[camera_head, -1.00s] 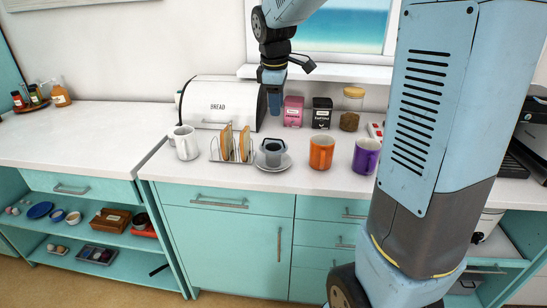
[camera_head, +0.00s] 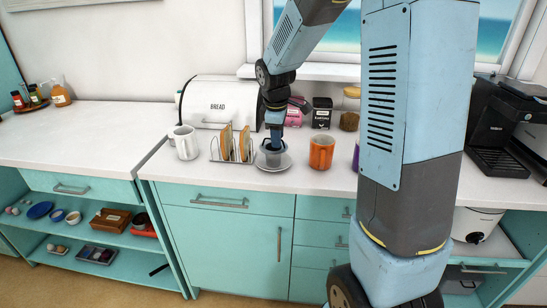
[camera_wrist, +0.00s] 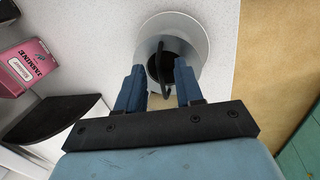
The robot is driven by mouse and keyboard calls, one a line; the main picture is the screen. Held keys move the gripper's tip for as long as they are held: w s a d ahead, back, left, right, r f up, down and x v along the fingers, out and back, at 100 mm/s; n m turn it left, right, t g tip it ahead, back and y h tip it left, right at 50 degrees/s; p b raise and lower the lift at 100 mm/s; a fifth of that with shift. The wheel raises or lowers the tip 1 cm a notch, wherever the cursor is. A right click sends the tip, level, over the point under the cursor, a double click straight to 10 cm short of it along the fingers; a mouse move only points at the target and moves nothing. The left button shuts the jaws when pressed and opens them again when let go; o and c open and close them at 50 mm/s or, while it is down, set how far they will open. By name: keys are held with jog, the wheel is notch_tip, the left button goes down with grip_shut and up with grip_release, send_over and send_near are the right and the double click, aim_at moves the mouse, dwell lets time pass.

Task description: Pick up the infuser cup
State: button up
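The infuser cup (camera_head: 264,149) is a grey cup on a pale saucer (camera_head: 272,165) on the white counter. In the head view my gripper (camera_head: 275,143) is directly above it, pointing down and hiding much of it. I see no finger clearly touching the cup.
A toast rack (camera_head: 215,153) with toast stands left of the saucer, an orange mug (camera_head: 321,153) right of it. A purple mug (camera_head: 355,158) is mostly hidden behind my arm. A bread bin (camera_head: 220,102) and a pink tea box (camera_wrist: 22,68) stand behind.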

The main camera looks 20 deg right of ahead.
jog(key=shift+f, duration=0.25)
jog(key=shift+c, duration=0.4)
grip_shut()
